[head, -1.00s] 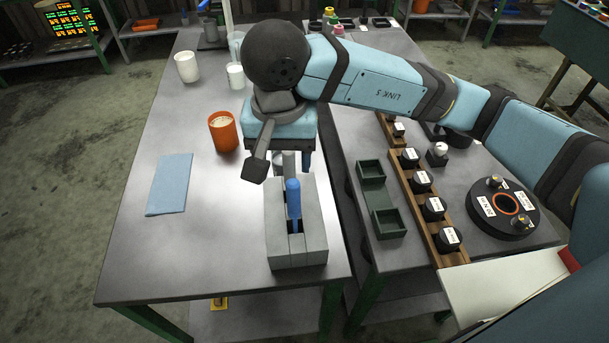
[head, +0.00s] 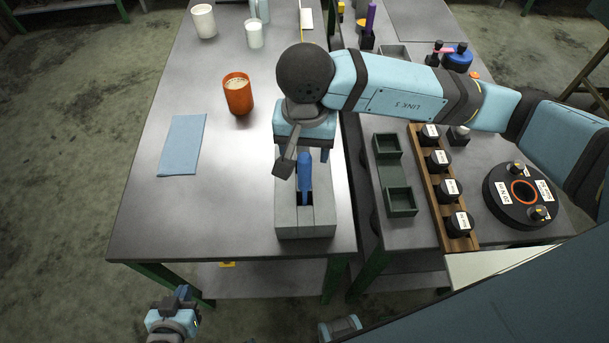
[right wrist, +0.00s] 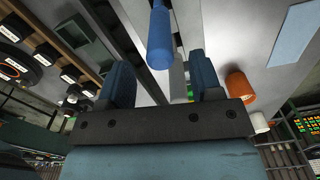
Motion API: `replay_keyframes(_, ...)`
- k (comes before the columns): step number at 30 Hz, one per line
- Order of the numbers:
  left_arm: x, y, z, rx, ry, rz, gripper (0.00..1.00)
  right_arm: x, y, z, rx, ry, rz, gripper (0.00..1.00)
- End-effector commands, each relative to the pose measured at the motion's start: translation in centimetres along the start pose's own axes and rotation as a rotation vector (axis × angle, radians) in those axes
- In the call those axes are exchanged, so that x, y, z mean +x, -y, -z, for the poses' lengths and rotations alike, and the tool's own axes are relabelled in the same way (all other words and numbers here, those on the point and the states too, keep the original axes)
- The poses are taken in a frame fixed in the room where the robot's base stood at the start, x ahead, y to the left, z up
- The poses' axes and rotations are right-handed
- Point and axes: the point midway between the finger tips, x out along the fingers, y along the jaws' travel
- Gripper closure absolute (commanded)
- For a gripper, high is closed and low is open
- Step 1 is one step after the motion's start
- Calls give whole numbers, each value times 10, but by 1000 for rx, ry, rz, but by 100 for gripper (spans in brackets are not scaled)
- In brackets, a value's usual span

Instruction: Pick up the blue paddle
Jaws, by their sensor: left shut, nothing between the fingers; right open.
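The blue paddle (head: 304,182) stands with its blue handle up in a slotted grey block (head: 322,218) near the front of the table. Its lower part is hidden in the block. My right gripper (head: 306,155) is open over the back part of the block, just behind the handle, partly hidden by its own wrist. In the right wrist view the handle (right wrist: 160,40) lies beyond the gap between the open fingers (right wrist: 160,80), and nothing is held. My left gripper (head: 184,300) is shut and empty at the bottom left, off the table's front edge.
An orange cup (head: 238,95) and a blue cloth (head: 182,145) lie left of the block. White cups (head: 203,21) stand farther back. On the right table are green trays (head: 401,201), a wooden rack (head: 430,180) of labelled jars and a black disc (head: 512,215).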

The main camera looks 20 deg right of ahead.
Motion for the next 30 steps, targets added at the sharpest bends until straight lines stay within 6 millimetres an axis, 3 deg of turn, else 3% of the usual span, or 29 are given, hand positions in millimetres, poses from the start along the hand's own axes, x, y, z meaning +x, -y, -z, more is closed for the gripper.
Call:
replay_keyframes(9,-9,0,17,0,-7,0,100,42,1,-5,1,3,-2,41)
replay_keyframes(18,-8,0,16,-1,-6,0,100,48,1,-4,0,1,0,41)
replay_keyframes(25,-8,-1,13,-1,0,0,100,48,1,-4,0,1,0,90)
replay_keyframes(30,-8,-1,13,-1,0,0,100,48,1,-4,0,1,0,90)
